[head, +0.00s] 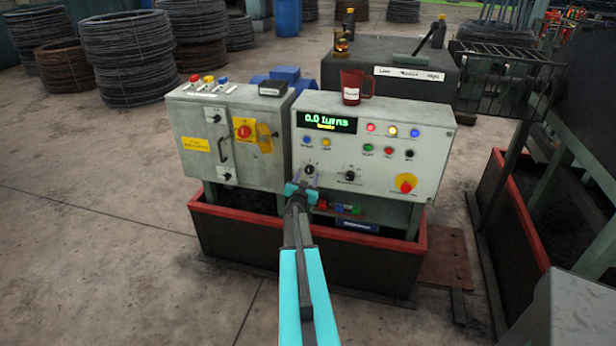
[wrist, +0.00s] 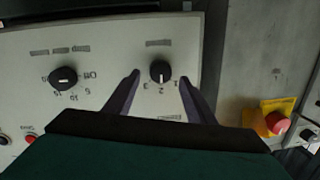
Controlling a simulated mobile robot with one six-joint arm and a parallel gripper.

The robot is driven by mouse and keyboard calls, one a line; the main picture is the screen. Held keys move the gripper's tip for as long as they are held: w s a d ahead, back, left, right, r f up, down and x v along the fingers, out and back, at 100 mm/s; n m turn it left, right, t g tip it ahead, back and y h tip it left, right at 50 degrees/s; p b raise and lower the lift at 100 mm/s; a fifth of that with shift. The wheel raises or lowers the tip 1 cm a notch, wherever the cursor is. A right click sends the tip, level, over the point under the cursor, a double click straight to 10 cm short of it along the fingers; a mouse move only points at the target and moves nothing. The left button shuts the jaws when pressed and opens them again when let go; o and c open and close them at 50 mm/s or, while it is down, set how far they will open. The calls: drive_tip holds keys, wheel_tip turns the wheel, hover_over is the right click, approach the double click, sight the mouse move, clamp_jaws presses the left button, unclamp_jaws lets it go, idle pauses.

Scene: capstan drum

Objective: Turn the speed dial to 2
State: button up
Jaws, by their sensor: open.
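The speed dial is a small black knob with the marks 1, 2 and 3 around it. It shows in the wrist view (wrist: 160,70), upside down, and low on the left of the white panel in the head view (head: 309,169). A pale mark seems to lie on the knob's numbered side, but it is too small to tell which number it meets. My gripper (head: 301,188) is open and empty in front of the panel. In the wrist view its fingertips (wrist: 160,76) stand on either side of the knob, apart from it; the depth is unclear.
A second black knob (wrist: 64,77) marked Off and with numbers sits beside the dial. The panel (head: 435,125) has a display (head: 327,121) reading 0.0 turns, buttons and a red emergency stop (head: 406,183). A red mug (head: 351,88) stands on top. A grey-beige cabinet (head: 190,110) adjoins at left.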

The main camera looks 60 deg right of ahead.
drive_tip(key=b+v, duration=0.2)
drive_tip(key=v, duration=0.9)
idle(0.3)
idle(0.5)
